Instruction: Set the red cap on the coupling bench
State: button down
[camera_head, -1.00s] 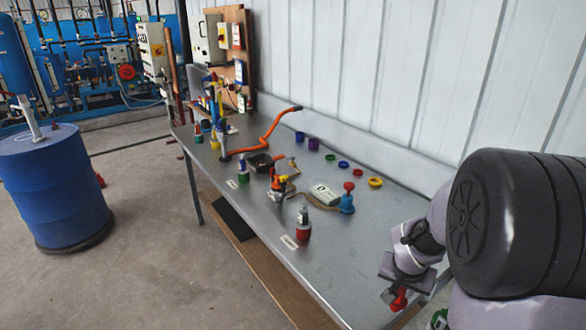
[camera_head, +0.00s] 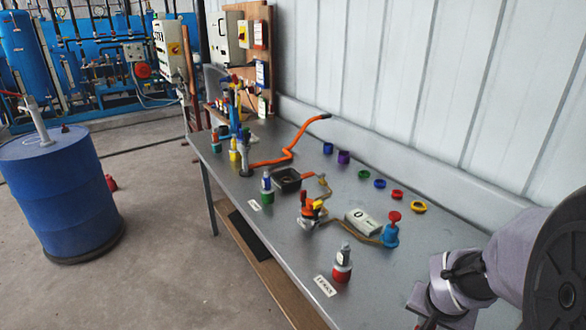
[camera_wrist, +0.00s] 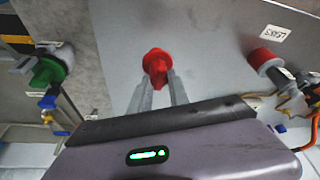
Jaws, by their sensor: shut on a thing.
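My gripper (camera_wrist: 157,82) is shut on the red cap (camera_wrist: 156,64), which sits between its fingertips in the wrist view. The cap shows in front of the grey metal top of the coupling bench (camera_wrist: 212,40); its height above it I cannot tell. In the head view the bench (camera_head: 400,285) runs from the back left to the front right. My arm is at the lower right there; the fingertips and the held cap are out of that frame.
A coupling with a red base (camera_head: 342,267) stands near the bench's front edge beside a label (camera_head: 325,286). Farther along are a blue fitting with a red knob (camera_head: 391,231), a pale box (camera_head: 362,222) and several coloured rings. A blue drum (camera_head: 60,195) stands on the floor left.

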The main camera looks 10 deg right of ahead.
jog(key=shift+w+d+f+b, duration=0.25)
jog(key=shift+w+f+b, duration=0.15)
jog(key=shift+w+f, duration=0.4)
jog(key=shift+w+d+f+b, duration=0.3)
jog(key=shift+w+f+b, duration=0.15)
jog(key=shift+w+f, duration=0.3)
jog(key=shift+w+d+f+b, duration=0.25)
jog(key=shift+w+f+b, duration=0.15)
jog(key=shift+w+f, duration=0.35)
jog(key=shift+f+b, duration=0.2)
jog(key=shift+b, duration=0.15)
jog(key=c, duration=1.2)
grip_release()
jog(key=shift+r, duration=0.1)
jog(key=shift+c, duration=0.2)
jog(key=shift+r, duration=0.1)
